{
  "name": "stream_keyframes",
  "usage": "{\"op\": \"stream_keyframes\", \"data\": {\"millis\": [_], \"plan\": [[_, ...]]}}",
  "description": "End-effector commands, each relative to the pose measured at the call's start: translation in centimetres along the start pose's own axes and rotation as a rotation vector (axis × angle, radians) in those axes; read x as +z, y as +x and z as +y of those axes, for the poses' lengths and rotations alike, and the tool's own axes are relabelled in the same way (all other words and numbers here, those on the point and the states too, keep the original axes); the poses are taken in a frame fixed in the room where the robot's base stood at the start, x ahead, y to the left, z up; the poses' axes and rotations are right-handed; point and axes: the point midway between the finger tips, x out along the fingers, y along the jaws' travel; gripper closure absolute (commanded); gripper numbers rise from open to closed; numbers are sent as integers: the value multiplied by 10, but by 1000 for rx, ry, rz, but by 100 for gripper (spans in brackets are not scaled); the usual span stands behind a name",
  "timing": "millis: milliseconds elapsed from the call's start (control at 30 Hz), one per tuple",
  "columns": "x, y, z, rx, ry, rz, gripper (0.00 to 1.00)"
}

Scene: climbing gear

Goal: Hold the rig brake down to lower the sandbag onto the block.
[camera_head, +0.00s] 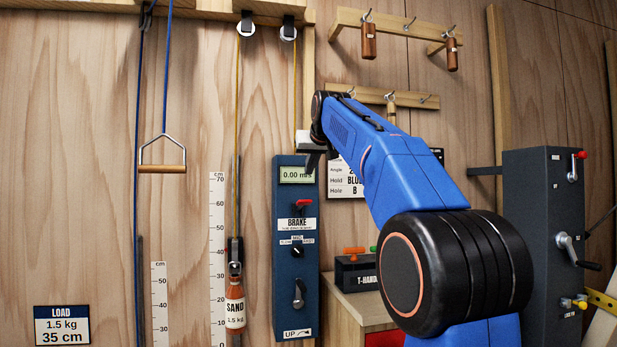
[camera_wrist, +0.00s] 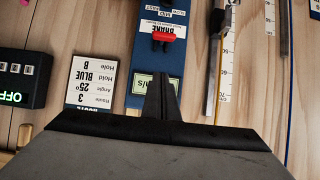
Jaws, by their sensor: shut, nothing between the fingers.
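The rig brake is a blue panel (camera_head: 296,250) with a 0.00 m/s display, marked BRAKE, with a red-tipped lever (camera_head: 303,203); the lever also shows in the wrist view (camera_wrist: 166,37). The orange-brown sandbag (camera_head: 235,308), labelled SAND 1.5 kg, hangs upright on a yellow rope left of the panel, beside a cm scale. My gripper (camera_head: 314,160) is shut and empty, in front of the panel's top near the display and above the lever. In the wrist view its fingers (camera_wrist: 161,88) stand apart from the lever. I cannot see the block.
A LOAD sign (camera_head: 62,325) reads 1.5 kg, 35 cm. A wooden-handled pull bar (camera_head: 162,168) hangs at left. A board with angle and hold text (camera_head: 343,180) is right of the panel. A T-handle box (camera_head: 356,273) sits on a cabinet, and a dark crank column (camera_head: 543,240) stands at right.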

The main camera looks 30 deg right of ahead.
Motion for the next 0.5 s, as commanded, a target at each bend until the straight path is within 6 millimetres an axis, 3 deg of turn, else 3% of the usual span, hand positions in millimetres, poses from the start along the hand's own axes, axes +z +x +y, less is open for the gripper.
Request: {"op": "stream_keyframes", "data": {"millis": [500], "plan": [[1, 82, 0, 0, 0, -2, 100]]}}
